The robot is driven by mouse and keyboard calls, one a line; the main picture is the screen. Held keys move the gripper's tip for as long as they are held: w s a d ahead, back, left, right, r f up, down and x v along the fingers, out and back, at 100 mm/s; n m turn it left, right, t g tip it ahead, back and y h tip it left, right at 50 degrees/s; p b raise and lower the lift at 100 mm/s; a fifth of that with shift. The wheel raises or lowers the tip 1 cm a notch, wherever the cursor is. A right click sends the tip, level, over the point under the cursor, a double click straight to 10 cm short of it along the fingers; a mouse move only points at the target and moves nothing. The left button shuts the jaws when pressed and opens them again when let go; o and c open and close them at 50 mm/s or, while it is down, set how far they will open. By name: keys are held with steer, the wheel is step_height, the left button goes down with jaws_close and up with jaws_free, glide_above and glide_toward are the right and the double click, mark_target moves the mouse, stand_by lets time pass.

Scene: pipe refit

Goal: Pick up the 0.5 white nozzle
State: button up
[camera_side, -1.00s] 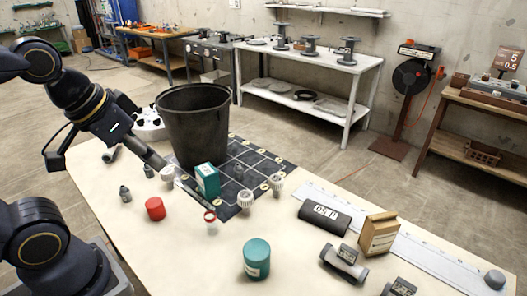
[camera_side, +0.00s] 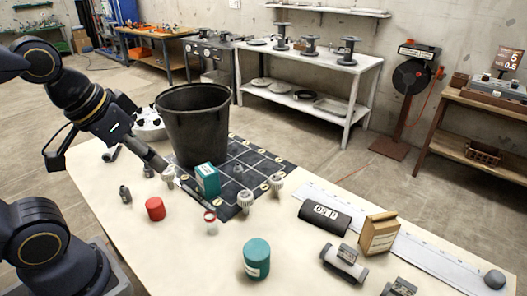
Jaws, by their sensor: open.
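Several small white ribbed caps that look like nozzles are on the table. One (camera_side: 245,199) stands at the front edge of the dark gridded mat, and another (camera_side: 276,184) stands on its right part. A third (camera_side: 168,175) is at the mat's left corner, just below the tip of my gripper (camera_side: 160,164). No size marking is readable on any of them, so I cannot tell which is the 0.5 one. My gripper reaches down from the upper left and is open, with nothing seen held. Whether it touches the third cap is unclear.
A black bucket (camera_side: 194,125) stands tall behind the gripper. A teal box (camera_side: 207,180) sits close to its right. A red cylinder (camera_side: 155,209), a red-and-white jar (camera_side: 210,222) and a teal canister (camera_side: 257,258) stand in front. The front middle of the table has free room.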

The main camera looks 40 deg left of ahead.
steer(key=o, duration=0.3)
steer(key=shift+o, duration=0.2)
steer(key=w+r+n+t, duration=0.1)
steer(key=w+r+t, duration=0.1)
steer(key=w+r, duration=0.25)
steer(key=n+g+y, duration=0.1)
steer(key=g, duration=0.2)
glide_above(272, 180)
steer(key=s, duration=0.5)
step_height(272, 180, down, 22)
steer(key=x, duration=0.6)
steer(key=d+x, duration=0.1)
steer(key=x, duration=0.2)
steer(key=shift+w+f, duration=0.25)
steer(key=shift+w, duration=0.1)
steer(key=shift+d+x, duration=0.2)
steer(key=shift+x, duration=1.35)
steer(key=shift+d+x, duration=0.2)
steer(key=shift+x, duration=1.3)
